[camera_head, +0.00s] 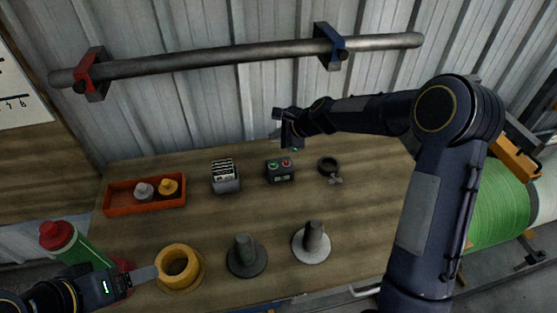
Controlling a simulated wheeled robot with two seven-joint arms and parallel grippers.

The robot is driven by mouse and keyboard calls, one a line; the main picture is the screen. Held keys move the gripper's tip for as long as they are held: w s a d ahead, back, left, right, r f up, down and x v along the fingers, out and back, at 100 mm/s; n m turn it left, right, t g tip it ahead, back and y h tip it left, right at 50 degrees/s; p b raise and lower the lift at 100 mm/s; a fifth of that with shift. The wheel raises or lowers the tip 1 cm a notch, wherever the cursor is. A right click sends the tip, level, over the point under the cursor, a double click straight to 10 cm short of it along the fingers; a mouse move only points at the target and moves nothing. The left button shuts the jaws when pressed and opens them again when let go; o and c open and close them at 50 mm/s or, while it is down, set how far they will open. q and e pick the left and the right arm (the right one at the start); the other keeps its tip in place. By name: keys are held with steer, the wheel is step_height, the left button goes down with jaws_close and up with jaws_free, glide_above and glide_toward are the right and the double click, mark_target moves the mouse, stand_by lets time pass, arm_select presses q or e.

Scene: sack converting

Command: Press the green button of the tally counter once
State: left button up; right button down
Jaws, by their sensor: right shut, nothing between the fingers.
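The tally counter (280,172) is a small dark box standing on the wooden bench. Its top carries a green button (271,164) on the left and a red button (287,163) on the right. My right gripper (284,131) is shut and empty. In the picture it is just above and behind the counter, apart from it. My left gripper (147,274) is low at the left, beside the yellow ring and far from the counter; whether its fingers are open is unclear.
A box of striped cards (225,178) stands left of the counter, and a black ring with a key-like piece (329,166) lies right. An orange tray (112,202) holds two small bottles. A yellow ring (180,264) and two spindles (245,257) (312,243) stand in front. The bench between is clear.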

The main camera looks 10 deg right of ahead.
mark_target(273, 165)
steer(key=shift+f, duration=0.1)
step_height(273, 165, down, 9)
steer(key=b, duration=0.7)
steer(key=shift+r+b, duration=0.2)
steer(key=shift+b, duration=0.15)
stand_by(1.6)
steer(key=shift+f+b, duration=0.3)
steer(key=shift+f, duration=0.1)
steer(key=shift+f+b, duration=0.35)
steer(key=shift+f, duration=0.1)
stand_by(0.5)
steer(key=shift+r, duration=0.15)
steer(key=shift+r+p, duration=0.7)
steer(key=shift+p, duration=0.1)
steer(key=shift+r, duration=0.1)
